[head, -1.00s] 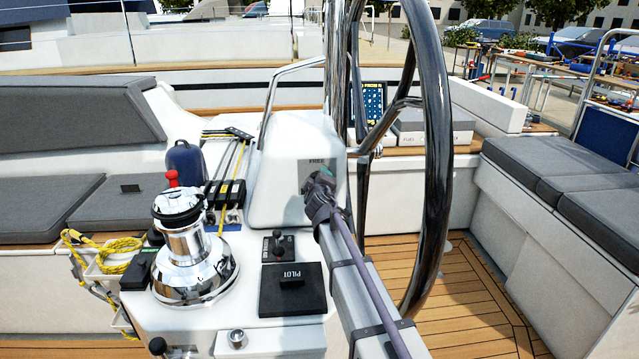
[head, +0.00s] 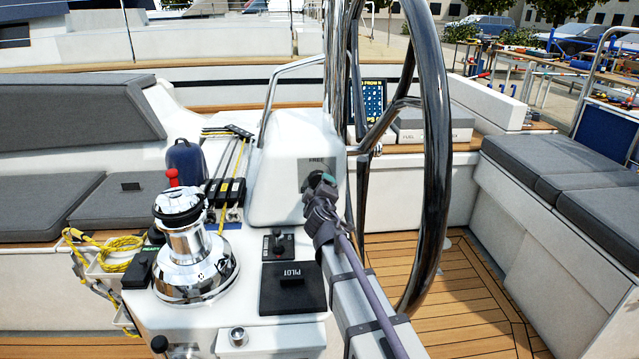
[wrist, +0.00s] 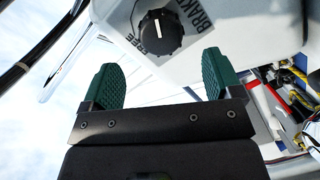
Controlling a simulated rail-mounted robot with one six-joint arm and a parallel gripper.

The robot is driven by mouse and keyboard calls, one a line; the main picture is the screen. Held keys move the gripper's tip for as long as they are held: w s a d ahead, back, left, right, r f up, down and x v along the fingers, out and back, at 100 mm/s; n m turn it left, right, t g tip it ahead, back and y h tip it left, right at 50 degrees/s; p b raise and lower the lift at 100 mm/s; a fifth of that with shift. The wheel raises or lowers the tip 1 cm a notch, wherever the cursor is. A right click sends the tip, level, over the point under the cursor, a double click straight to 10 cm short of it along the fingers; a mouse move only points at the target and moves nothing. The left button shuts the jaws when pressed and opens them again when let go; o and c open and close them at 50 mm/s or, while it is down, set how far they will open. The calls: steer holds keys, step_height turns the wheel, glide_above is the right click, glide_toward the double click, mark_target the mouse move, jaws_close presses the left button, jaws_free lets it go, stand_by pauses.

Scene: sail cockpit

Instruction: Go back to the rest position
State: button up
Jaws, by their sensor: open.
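My gripper (head: 322,180) is at the side of a white pedestal housing (head: 287,150), beside the wheel, in the head view. In the wrist view my gripper (wrist: 160,64) shows two green ribbed fingers spread apart, with nothing between them. A black round knob (wrist: 158,33) with a white mark sits on a grey label just beyond the fingertips, with FREE and BRAKE printed around it. The fingers look apart from the knob; the exact gap is hard to tell. In the head view my wrist and fingers mostly hide the knob.
A large steering wheel (head: 437,150) stands close to the right of my arm. A chrome winch (head: 192,262), a PILOT panel (head: 292,288) and a small lever (head: 277,243) are on the white console to the left. Teak floor (head: 470,300) is clear at right.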

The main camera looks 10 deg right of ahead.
steer(key=shift+v, duration=1.2)
steer(key=s+d+f+m+g+h, duration=0.1)
steer(key=s+d+f+m+g, duration=0.25)
steer(key=s+f+g, duration=0.2)
steer(key=s+d+f+m+g+h, duration=0.1)
steer(key=s+d+f+m+g, duration=0.1)
steer(key=s+f+m+g, duration=0.4)
steer(key=s+a+f+g+y, duration=0.2)
steer(key=s, duration=0.7)
steer(key=s+a+f+g+y, duration=0.2)
steer(key=s+g, duration=0.1)
steer(key=s, duration=0.5)
step_height(320, 180, up, 15)
steer(key=s+p, duration=0.1)
steer(key=p, duration=1.3)
steer(key=shift+y, duration=0.4)
steer(key=shift+s+m, duration=0.1)
steer(key=shift+m, duration=0.15)
